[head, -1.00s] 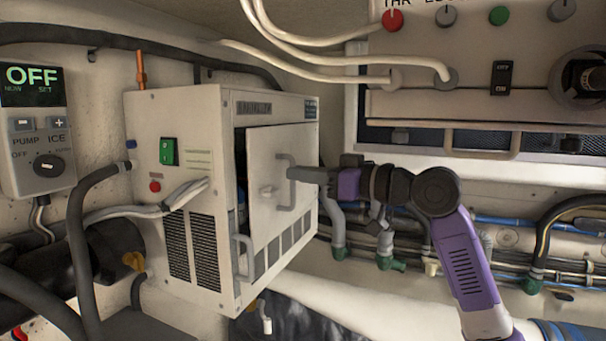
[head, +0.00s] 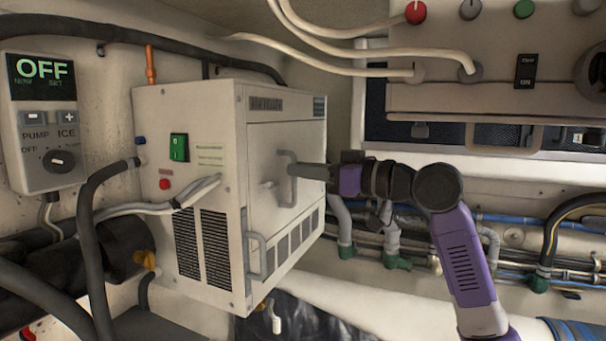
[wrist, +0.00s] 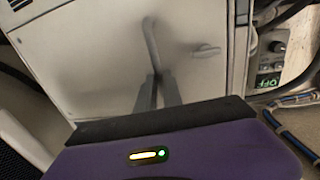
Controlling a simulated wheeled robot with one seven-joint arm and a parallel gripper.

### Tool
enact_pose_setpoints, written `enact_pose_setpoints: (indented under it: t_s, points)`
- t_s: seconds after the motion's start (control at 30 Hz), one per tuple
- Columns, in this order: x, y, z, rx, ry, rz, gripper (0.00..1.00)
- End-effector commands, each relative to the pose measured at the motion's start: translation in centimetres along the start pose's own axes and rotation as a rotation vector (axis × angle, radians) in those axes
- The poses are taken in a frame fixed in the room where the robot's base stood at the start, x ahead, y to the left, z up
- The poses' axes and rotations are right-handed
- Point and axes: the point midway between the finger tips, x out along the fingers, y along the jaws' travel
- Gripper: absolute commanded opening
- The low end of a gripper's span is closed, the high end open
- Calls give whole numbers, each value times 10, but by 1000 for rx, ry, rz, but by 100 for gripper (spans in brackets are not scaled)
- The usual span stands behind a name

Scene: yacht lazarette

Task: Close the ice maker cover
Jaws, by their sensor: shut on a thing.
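The ice maker (head: 218,120) is a cream metal box on the left wall. Its cover (head: 262,175) is a flat light panel on the front face, with a grey bar handle (head: 287,160). The cover now looks flush, or nearly flush, with the front face; no dark opening shows around it. My gripper (head: 296,171) is shut on the cover's handle, reaching in from the right. In the wrist view the two fingers (wrist: 158,92) close around the lower part of the handle (wrist: 151,42), in front of the cover (wrist: 85,70).
A second bar handle (head: 258,256) sits low on the ice maker. A control box (head: 42,120) reading OFF hangs at left. Hoses (head: 90,210) run in front of the ice maker's left side. Pipes (head: 520,225) line the right wall below a panel (head: 455,80).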

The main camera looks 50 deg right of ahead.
Motion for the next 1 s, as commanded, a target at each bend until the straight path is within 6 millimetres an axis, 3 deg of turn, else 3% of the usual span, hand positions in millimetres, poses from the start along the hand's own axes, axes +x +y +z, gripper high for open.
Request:
enact_pose_setpoints:
  t_s: [0.27,0.3,0.4,0.77,1.0]
  points:
    - [3,-4,0,-1,-1,-10,0]
    - [3,-4,0,-1,-1,-10,19]
    - [3,-4,0,-1,-1,-9,33]
    - [-2,-2,2,0,-1,-5,33]
    - [-38,-2,3,-1,1,-5,33]
